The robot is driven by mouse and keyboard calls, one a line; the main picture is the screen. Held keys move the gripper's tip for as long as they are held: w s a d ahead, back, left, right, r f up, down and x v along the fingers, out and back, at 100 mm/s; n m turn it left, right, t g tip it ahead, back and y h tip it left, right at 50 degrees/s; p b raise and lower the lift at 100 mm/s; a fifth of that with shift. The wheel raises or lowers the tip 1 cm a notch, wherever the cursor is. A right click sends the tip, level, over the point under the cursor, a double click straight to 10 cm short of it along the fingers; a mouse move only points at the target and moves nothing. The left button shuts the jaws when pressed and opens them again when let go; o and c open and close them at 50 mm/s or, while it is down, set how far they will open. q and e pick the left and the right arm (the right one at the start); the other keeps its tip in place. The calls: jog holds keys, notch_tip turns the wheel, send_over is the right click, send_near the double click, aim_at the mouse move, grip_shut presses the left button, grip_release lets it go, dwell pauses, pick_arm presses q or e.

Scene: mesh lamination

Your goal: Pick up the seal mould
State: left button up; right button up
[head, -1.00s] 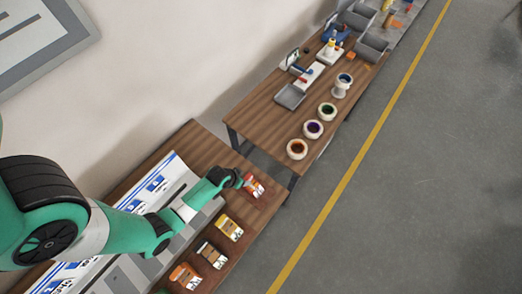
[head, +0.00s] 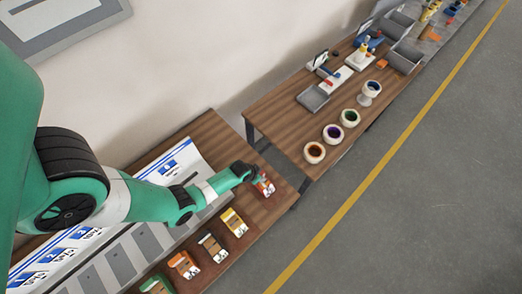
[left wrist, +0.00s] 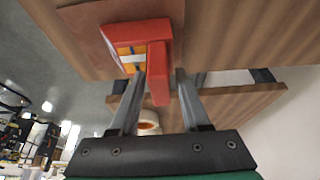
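A red block-shaped piece (head: 264,188), which looks like one of the moulds, lies on the near wooden table by its far end. It is the farthest in a row of similar coloured pieces. My left gripper (head: 257,178) is right at it. In the left wrist view the red piece (left wrist: 138,38) has a yellow and blue face and a narrow red bar. That bar shows between the spread fingertips of my left gripper (left wrist: 161,75), with a gap on the right side. I cannot tell whether the left finger touches it. My right gripper is out of view.
Yellow (head: 234,222), white-and-brown (head: 212,247) and orange (head: 184,264) pieces line the near table's edge. Grey moulds and blue-white sheets (head: 172,160) lie alongside. A second table (head: 285,113) holds bowls, a grey tray (head: 313,98) and tools. The floor at right is clear.

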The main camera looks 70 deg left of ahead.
pick_arm(q)
grip_shut()
dwell(1.1)
